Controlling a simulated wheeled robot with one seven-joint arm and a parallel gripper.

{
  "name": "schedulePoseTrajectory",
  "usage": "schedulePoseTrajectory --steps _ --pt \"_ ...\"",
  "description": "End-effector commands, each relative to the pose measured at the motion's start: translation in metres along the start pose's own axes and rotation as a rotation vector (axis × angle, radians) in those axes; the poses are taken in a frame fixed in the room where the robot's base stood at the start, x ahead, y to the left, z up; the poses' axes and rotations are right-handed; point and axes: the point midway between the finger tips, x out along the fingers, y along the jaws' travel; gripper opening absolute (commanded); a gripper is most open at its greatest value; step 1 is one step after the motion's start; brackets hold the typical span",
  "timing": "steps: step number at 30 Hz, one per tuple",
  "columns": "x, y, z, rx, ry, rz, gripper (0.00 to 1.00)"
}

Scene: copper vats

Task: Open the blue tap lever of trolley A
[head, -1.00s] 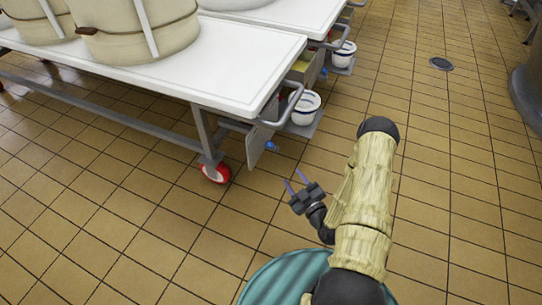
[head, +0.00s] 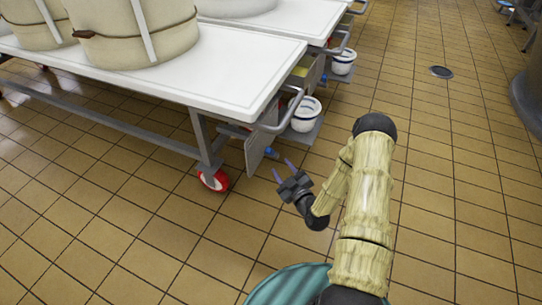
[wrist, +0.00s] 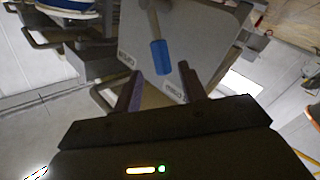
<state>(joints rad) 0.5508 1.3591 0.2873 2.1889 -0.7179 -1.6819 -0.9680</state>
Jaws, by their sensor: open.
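The blue tap lever (head: 271,153) shows low at the end of the nearest white-topped trolley (head: 225,82), beside a grey plate (head: 256,148). In the wrist view the lever's blue grip (wrist: 160,57) hangs from a pale stem in front of the grey plate (wrist: 132,30), which bears small lettering I cannot read surely. My gripper (head: 283,169) is open and empty, close to the lever in the head view. In the wrist view its two purple fingers (wrist: 162,82) stand apart, with the lever between and beyond them. No contact shows. No letter identifying the trolley is readable.
A grey push handle (head: 290,112) sticks out above the plate. A white bucket (head: 305,115) stands on a low shelf behind it. A red-rimmed wheel (head: 213,180) is to the left. A second trolley (head: 300,22) stands behind.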

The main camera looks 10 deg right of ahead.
Motion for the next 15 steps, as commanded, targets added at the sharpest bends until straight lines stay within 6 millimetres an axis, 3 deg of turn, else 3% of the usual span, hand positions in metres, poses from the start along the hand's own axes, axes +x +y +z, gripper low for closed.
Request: schedulePoseTrajectory --steps 9,15 --pt "0.057 -0.002 0.003 -0.003 0.004 0.002 0.41" --pt "0.085 -0.001 0.002 -0.001 0.002 0.002 0.41"
